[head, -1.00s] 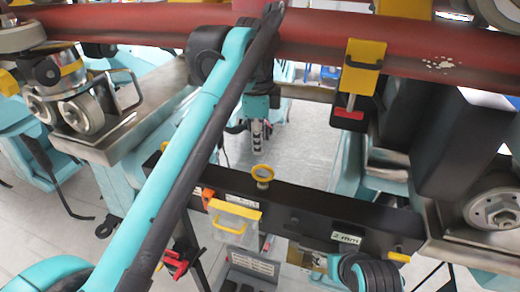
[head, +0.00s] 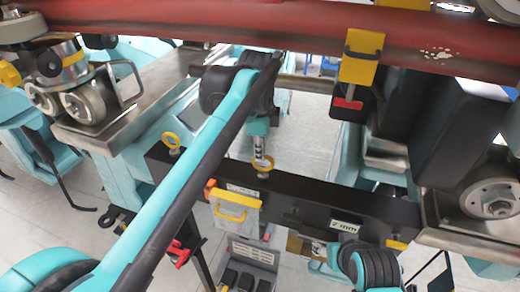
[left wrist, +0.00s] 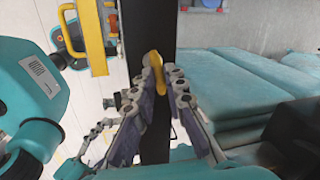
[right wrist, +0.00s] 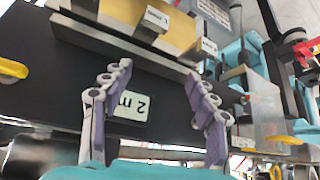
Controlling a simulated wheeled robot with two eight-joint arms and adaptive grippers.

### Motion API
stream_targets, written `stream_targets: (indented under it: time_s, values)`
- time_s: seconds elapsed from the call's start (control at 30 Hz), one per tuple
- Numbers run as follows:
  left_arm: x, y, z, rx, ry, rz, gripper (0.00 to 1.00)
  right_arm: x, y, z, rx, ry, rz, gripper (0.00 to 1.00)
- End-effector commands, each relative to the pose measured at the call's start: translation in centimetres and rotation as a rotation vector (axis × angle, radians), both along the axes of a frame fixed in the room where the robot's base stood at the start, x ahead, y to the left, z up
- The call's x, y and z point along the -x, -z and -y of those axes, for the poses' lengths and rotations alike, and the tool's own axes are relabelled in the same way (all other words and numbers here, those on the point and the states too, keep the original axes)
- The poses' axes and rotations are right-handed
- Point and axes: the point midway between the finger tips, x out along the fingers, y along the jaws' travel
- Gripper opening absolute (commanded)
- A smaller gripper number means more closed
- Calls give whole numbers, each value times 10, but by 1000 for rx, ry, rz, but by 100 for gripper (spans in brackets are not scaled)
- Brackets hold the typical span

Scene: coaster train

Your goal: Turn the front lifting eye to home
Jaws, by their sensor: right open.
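A yellow ring-shaped lifting eye (head: 263,166) stands on the black crossbeam (head: 300,195). A second yellow eye (head: 172,141) stands on the beam's left end; I cannot tell from the frames which is the front one. My left gripper (head: 262,150) points down right above the middle eye. In the left wrist view, the left fingers (left wrist: 163,80) are partly apart on either side of the eye (left wrist: 156,70), with a gap at the right finger. My right gripper (right wrist: 158,72) is open and empty in front of the beam's "2 mm" label (right wrist: 131,107).
A red tube (head: 250,22) crosses above the beam, with a yellow clamp (head: 362,58) hanging from it. A yellow-handled plate (head: 234,210) hangs on the beam's front. A metal wheel assembly (head: 85,100) is at left. Grey floor shows behind the beam.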

Motion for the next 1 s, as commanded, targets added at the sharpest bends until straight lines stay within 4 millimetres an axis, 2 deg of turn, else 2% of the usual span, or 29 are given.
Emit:
stream_targets:
  time_s: [0.23,0.5,0.77,0.8,0.87,1.0]
  values:
    - [-1,-1,0,0,9,1,0,0,0,0,0,0,0,59]
    - [-2,-1,0,1,173,2,0,0,-4,0,0,0,0,59]
    - [-3,-1,0,1,184,3,0,0,-3,0,0,0,0,59]
    - [-3,-1,0,1,183,3,13,0,-3,0,0,0,0,59]
    - [-3,-1,0,1,183,3,29,0,-3,0,0,0,0,59]
    - [-2,-1,0,0,183,2,31,0,-3,0,0,0,0,59]
